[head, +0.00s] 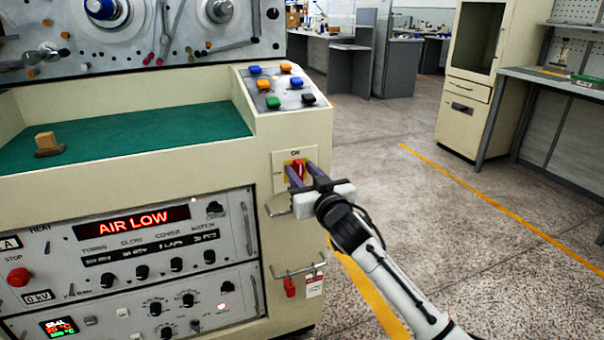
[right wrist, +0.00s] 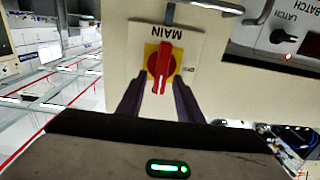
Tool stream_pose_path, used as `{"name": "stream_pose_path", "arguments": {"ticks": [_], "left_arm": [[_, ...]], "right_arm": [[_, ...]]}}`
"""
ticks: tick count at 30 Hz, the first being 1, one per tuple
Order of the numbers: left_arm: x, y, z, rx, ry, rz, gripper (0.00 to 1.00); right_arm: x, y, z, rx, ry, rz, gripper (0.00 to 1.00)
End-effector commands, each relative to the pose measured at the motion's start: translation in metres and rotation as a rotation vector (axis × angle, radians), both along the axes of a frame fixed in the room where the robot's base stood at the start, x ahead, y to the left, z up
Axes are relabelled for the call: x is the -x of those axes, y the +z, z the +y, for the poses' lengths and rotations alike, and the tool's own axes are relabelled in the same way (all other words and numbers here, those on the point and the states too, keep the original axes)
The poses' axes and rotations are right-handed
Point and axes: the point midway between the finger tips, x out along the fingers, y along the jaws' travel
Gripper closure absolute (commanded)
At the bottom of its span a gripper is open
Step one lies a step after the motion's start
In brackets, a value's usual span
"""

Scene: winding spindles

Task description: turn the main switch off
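The main switch (head: 298,169) is a red rotary handle on a yellow plate, on the cream machine's front. In the head view "ON" is printed above it. The right wrist view shows the handle (right wrist: 160,70) upright in the picture, with "MAIN" upside down above it and a small mark at its right. My right gripper (head: 299,172) is open in front of the switch, with one dark finger on each side of the handle. In the right wrist view the fingers (right wrist: 159,95) stand apart, with gaps to the handle; contact is not visible. My left gripper is out of view.
A metal handle bar (head: 298,271) and a red lockout tag (head: 290,287) are below the switch. The control panel (head: 125,260) reads "AIR LOW" at left. Coloured buttons (head: 284,88) sit above on a sloped panel. The floor at right is open.

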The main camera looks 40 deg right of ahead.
Motion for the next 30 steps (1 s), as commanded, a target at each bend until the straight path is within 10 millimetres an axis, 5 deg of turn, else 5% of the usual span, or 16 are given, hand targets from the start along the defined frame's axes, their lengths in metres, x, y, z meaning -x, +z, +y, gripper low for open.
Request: {"name": "stream_pose_path", "arguments": {"ticks": [5,11,30], "left_arm": [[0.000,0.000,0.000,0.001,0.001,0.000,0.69],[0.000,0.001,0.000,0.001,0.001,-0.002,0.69],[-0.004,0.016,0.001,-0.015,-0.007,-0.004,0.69]], "right_arm": [[0.000,0.000,0.000,0.000,0.000,0.000,0.67],[0.000,0.000,0.000,0.000,0.000,0.000,0.99],[-0.001,0.002,0.004,0.194,0.001,0.049,1.00]]}}
